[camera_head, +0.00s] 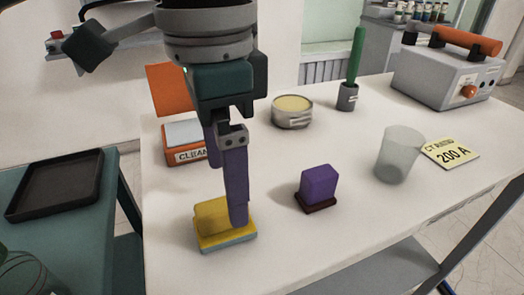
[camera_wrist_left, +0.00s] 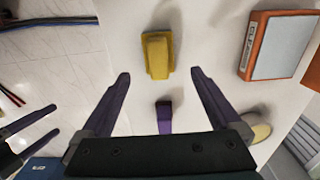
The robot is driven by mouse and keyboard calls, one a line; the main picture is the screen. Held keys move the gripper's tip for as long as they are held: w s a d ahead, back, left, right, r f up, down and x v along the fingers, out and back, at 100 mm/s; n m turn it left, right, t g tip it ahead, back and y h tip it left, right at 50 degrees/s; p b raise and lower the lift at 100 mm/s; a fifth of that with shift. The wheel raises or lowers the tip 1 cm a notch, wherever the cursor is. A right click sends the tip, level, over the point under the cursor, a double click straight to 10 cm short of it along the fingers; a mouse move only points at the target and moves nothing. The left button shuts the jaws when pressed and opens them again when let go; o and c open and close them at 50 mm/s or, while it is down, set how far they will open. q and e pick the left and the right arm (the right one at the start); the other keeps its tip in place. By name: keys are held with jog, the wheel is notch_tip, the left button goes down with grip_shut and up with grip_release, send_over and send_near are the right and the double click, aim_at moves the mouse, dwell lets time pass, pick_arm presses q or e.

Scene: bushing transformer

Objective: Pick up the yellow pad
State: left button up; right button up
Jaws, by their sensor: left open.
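The yellow pad (camera_head: 212,217) lies on the white table, with a yellow grip on top and a blue-grey underside. It also shows in the left wrist view (camera_wrist_left: 157,55), beyond the fingertips and roughly centred between them. My left gripper (camera_head: 238,222) points down, its purple finger overlapping the pad's right part in the head view. In the left wrist view my left gripper (camera_wrist_left: 160,73) is open, with nothing between its tips. I cannot tell whether a finger touches the pad. My right gripper (camera_wrist_left: 57,119) shows at the left wrist view's left edge, fingers apart and empty.
A purple block (camera_head: 319,184) on a dark base stands right of the pad. Behind are an orange box (camera_head: 180,155), a round tin (camera_head: 292,112) and a holder with a green rod (camera_head: 356,60). A translucent cup (camera_head: 398,155) stands right. The table's near middle is clear.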

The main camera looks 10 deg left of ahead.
aim_at(220, 204)
pick_arm(q)
jog(key=f, duration=0.5)
jog(key=shift+s+a+f, duration=0.15)
jog(key=shift+s+a, duration=0.15)
jog(key=shift+a, duration=0.05)
jog(key=shift+c, duration=0.4)
grip_shut()
